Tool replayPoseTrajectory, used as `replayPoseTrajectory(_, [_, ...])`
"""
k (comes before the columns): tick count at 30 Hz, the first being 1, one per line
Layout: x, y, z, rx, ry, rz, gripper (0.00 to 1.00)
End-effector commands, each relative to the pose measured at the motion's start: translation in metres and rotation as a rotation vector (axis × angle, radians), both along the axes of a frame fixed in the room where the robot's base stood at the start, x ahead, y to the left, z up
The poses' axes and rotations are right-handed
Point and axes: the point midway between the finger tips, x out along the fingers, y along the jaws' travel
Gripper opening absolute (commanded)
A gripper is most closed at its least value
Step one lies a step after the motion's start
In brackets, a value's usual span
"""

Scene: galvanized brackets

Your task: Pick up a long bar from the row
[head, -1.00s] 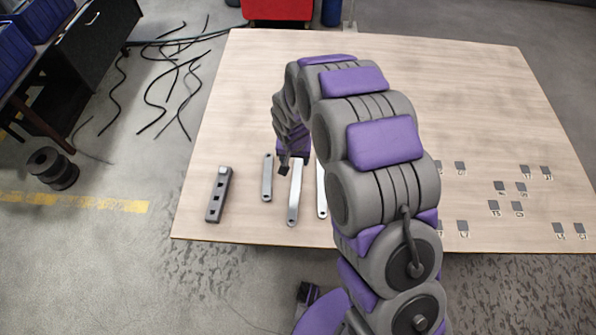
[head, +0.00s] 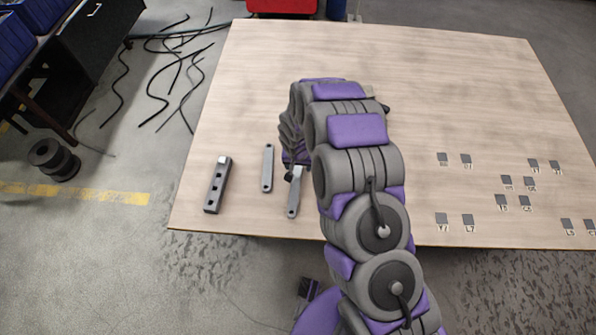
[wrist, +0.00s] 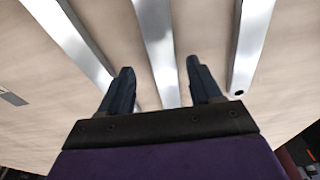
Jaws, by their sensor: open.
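In the wrist view three bars lie side by side: a left bar (wrist: 70,38), a middle bar (wrist: 157,40) and a right bar (wrist: 251,42). My gripper (wrist: 160,67) is open, its two fingers either side of the middle bar in the picture. Nothing is held. Whether the fingertips are level with the bar or above it I cannot tell.
A dark block with square holes (head: 216,187) lies left of the bars, near the table's left edge. Several small labelled grey squares (head: 467,160) are on the table's right side. The table's (head: 440,80) far middle is clear. My arm hides part of the table.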

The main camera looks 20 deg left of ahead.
Motion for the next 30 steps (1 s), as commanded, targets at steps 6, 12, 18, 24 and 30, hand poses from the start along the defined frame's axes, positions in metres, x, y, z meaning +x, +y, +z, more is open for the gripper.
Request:
replayPoseTrajectory(6, [0.004, 0.003, -0.026, -0.003, -0.002, 0.0, 0.64])
replayPoseTrajectory(12, [0.004, 0.002, -0.025, -0.001, -0.001, 0.001, 0.6])
replayPoseTrajectory(18, [0.004, 0.001, -0.024, -0.001, -0.001, 0.001, 0.4])
replayPoseTrajectory(24, [0.003, 0.001, -0.024, -0.001, -0.001, 0.001, 0.21])
replayPoseTrajectory(30, [0.003, 0.001, -0.024, -0.001, -0.001, 0.001, 0.02])
